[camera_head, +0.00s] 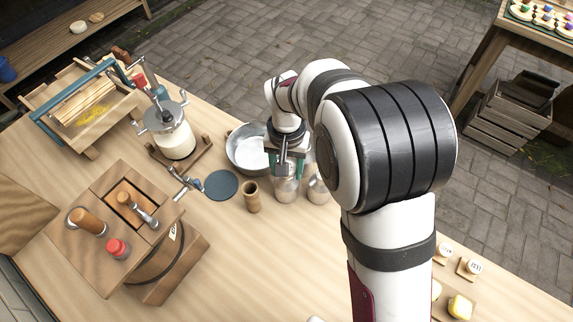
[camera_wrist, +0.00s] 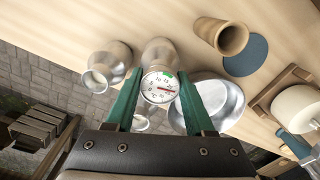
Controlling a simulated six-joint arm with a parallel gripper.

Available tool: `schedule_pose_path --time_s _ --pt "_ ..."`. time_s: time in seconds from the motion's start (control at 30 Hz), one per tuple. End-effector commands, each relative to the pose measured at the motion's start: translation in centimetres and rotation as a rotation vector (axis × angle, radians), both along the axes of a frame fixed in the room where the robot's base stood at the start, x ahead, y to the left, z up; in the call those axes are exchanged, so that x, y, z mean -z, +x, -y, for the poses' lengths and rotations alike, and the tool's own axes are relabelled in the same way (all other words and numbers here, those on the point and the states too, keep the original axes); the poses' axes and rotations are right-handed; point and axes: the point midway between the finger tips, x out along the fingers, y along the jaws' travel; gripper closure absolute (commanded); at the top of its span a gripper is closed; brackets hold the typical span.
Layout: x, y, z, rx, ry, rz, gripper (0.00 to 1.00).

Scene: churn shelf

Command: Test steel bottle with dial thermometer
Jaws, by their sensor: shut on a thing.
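My gripper (camera_head: 285,166) is shut on the dial thermometer, whose round white face with a red needle (camera_wrist: 159,87) shows between the green fingers in the wrist view. It is over a steel bottle (camera_head: 286,190), which also shows behind the dial in the wrist view (camera_wrist: 158,52). The dial and fingers cover part of this bottle, and the thermometer's stem is hidden, so I cannot tell whether it is inside the mouth. A second steel bottle (camera_head: 318,188) stands just right of the first in the head view; its open mouth shows in the wrist view (camera_wrist: 97,78).
A steel basin (camera_head: 238,160) stands close behind-left of the gripper. A wooden cup (camera_head: 252,197) and a blue-grey disc (camera_head: 221,185) are to the left. The table front centre is clear.

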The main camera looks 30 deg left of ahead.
Motion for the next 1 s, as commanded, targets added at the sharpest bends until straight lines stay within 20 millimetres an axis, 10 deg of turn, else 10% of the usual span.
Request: schedule_pose_path --time_s 0.77,0.8,1.0 --pt "0.75 -0.01 0.00 0.000 0.000 0.000 0.78" --pt "0.75 -0.01 0.00 0.000 0.000 0.000 0.43" --pt "0.74 -0.01 0.00 0.000 0.000 0.000 0.11"
